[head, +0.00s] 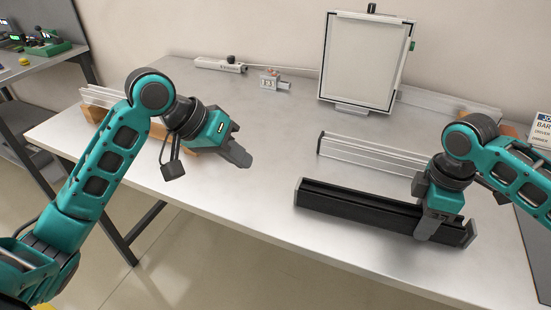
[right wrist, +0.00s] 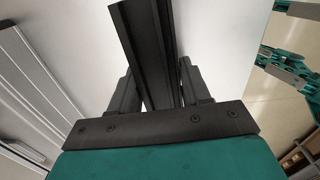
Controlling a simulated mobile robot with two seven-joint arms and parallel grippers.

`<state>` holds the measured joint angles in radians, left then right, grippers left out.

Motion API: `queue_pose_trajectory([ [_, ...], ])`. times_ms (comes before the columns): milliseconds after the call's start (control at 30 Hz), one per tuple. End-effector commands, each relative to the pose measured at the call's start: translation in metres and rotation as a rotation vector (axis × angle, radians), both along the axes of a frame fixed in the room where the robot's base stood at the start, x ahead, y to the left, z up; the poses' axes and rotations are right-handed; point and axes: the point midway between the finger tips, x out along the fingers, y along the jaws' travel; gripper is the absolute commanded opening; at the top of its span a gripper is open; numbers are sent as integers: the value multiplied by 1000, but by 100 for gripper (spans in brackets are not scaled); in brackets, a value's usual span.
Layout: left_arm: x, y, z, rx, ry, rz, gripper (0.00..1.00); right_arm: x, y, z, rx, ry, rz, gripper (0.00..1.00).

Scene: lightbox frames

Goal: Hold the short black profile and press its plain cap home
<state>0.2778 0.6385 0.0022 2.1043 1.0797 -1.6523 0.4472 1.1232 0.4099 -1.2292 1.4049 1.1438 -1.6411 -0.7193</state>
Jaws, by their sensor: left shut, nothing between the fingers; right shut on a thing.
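The short black profile (head: 365,209) lies along the front right part of the table. Thin dark end pieces show at its left end (head: 298,191) and right end (head: 471,234); I cannot tell which is the plain cap or how far either is seated. My right gripper (head: 430,230) is shut on the profile near its right end. In the right wrist view the profile (right wrist: 146,45) runs between the two fingers of the right gripper (right wrist: 158,90). My left gripper (head: 243,158) is shut and empty above the table, left of and apart from the profile.
A silver profile (head: 370,155) lies behind the black one. A framed white panel (head: 365,62) stands at the back, with a small grey device (head: 270,80) and a long light tool (head: 220,65) to its left. Bare tabletop lies between my left gripper and the profile.

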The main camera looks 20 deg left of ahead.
Motion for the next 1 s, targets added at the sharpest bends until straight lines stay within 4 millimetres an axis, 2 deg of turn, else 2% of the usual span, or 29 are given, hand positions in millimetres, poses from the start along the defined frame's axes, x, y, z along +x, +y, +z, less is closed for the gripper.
queue_pose_trajectory([
  [267,0,0,0,1,0,0,0,0,-2,0,-5,0,-3,8],
  [300,0,0,0,1,0,0,0,1,-2,0,-5,0,-4,50],
  [567,0,0,0,1,0,0,0,0,-1,0,-3,0,-2,75],
  [867,0,0,0,1,0,0,0,0,-1,2,-2,-1,-1,77],
  [1000,0,0,0,1,0,0,0,1,-1,17,-2,-3,-2,77],
])
